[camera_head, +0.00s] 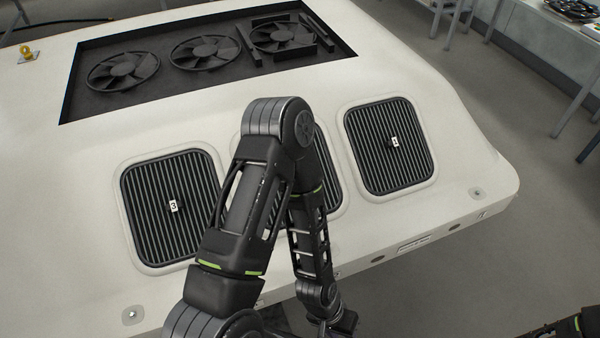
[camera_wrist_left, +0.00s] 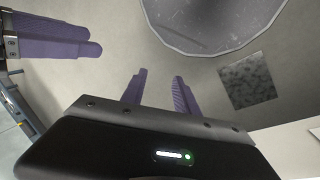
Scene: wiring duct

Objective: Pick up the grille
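Three dark slatted grilles with rounded corners lie in the front of a white casing in the head view. The left grille (camera_head: 150,205) bears a small tag marked 3. The middle grille (camera_head: 328,175) is mostly hidden behind my arm. The right grille (camera_head: 370,160) has a small white tag near its centre. All three sit in their frames. My left gripper (camera_wrist_left: 160,74) shows in the left wrist view with its purple fingers apart and nothing between them. Two more purple fingers (camera_wrist_left: 60,36) at the left of that view look like my right gripper; their gap is unclear.
Behind the grilles is a dark recess with three fans (camera_head: 205,52). A small yellow item (camera_head: 27,52) stands at the casing's far left. Tables with cables (camera_head: 572,8) are at the back right. The left wrist view shows a grey rounded surface (camera_wrist_left: 210,18) and a dark square patch (camera_wrist_left: 248,80).

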